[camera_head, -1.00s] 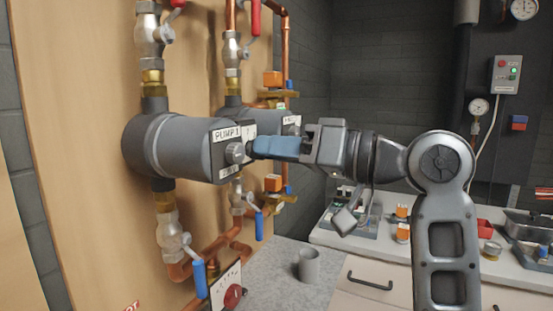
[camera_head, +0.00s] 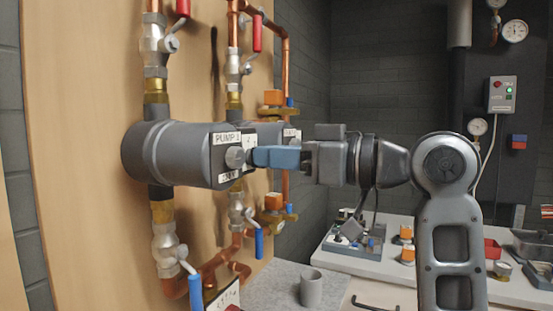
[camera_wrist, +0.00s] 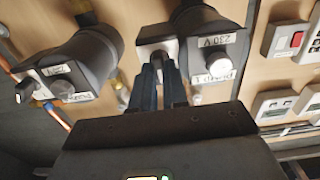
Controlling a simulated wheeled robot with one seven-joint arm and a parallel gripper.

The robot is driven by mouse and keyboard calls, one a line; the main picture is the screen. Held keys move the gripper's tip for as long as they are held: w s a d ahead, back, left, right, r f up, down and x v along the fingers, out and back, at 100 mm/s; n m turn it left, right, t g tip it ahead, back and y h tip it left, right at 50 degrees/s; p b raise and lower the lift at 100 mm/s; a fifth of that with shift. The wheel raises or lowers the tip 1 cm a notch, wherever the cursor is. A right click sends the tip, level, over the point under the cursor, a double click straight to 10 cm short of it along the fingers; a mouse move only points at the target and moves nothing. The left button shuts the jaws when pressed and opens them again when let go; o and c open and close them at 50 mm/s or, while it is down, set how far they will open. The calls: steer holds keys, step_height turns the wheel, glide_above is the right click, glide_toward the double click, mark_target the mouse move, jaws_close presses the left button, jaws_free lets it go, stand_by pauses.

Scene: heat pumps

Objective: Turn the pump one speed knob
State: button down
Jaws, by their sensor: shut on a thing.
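Pump one (camera_head: 160,152) is a grey cylinder with a "PUMP 1" label, fixed in the vertical pipe run. It also shows at the upper right of the wrist view (camera_wrist: 205,28). A round silver cap (camera_head: 235,157) is on its end face. A small control box with a pale face (camera_wrist: 157,45) sits at the pump's side. My gripper (camera_head: 257,157) reaches in from the right with its blue fingers at that box. In the wrist view its dark fingertips (camera_wrist: 160,64) are close together in front of the box face. They are shut on the speed knob, which the fingers hide.
A second pump stands behind pump one; it shows at the left of the wrist view (camera_wrist: 75,65). Red-handled valves (camera_head: 257,33) are above and blue-handled valves (camera_head: 195,290) below. A grey cup (camera_head: 311,288) stands on the counter. Open space lies right of the pumps.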

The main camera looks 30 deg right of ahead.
steer(key=c, duration=1.1)
jaws_free()
steer(key=shift+c, duration=0.2)
steer(key=b+v, duration=0.1)
steer(key=v, duration=0.7)
steer(key=shift+w, duration=0.1)
steer(key=shift+f, duration=0.1)
